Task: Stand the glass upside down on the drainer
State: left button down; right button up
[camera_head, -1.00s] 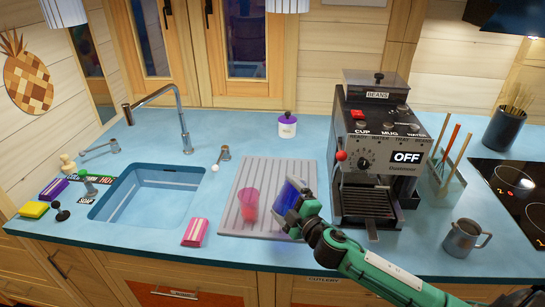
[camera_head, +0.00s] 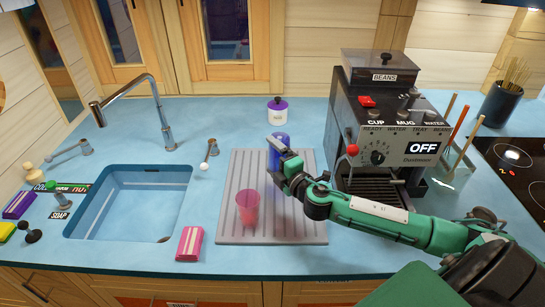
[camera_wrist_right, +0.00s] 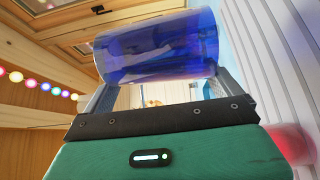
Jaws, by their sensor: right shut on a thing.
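A see-through blue glass (camera_head: 279,143) is held in my right gripper (camera_head: 283,165) over the right part of the grey ribbed drainer (camera_head: 303,226). In the head view the glass looks roughly upright along its axis; which end is its mouth I cannot tell. The right wrist view shows the blue glass (camera_wrist_right: 158,45) lying across between the fingers. Whether its lower end touches the drainer is hidden by the gripper. A pink-red glass (camera_head: 248,207) stands on the drainer, left of my right gripper, wider at its top. My left gripper is not in view.
The coffee machine (camera_head: 385,150) stands close right of the drainer. The sink (camera_head: 130,208) and a pink-striped packet (camera_head: 189,243) lie left of it. A white jar with a purple lid (camera_head: 277,111) stands behind. The drainer's front right is bare.

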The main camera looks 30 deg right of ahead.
aim_at(274, 171)
jog(key=shift+w+f+b, duration=0.25)
jog(key=shift+f+b, duration=0.45)
jog(key=shift+f, duration=0.45)
notch_tip(274, 171, down, 2)
jog(key=shift+s+f+b, duration=0.1)
jog(key=shift+f+b, duration=0.1)
jog(key=shift+b, duration=0.85)
notch_tip(274, 171, down, 5)
jog(key=b, duration=0.4)
jog(key=shift+f+b, duration=0.25)
jog(key=shift+b, duration=0.1)
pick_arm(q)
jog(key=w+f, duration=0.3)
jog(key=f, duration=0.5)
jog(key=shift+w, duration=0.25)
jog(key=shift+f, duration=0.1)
pick_arm(e)
jog(key=o, duration=0.8)
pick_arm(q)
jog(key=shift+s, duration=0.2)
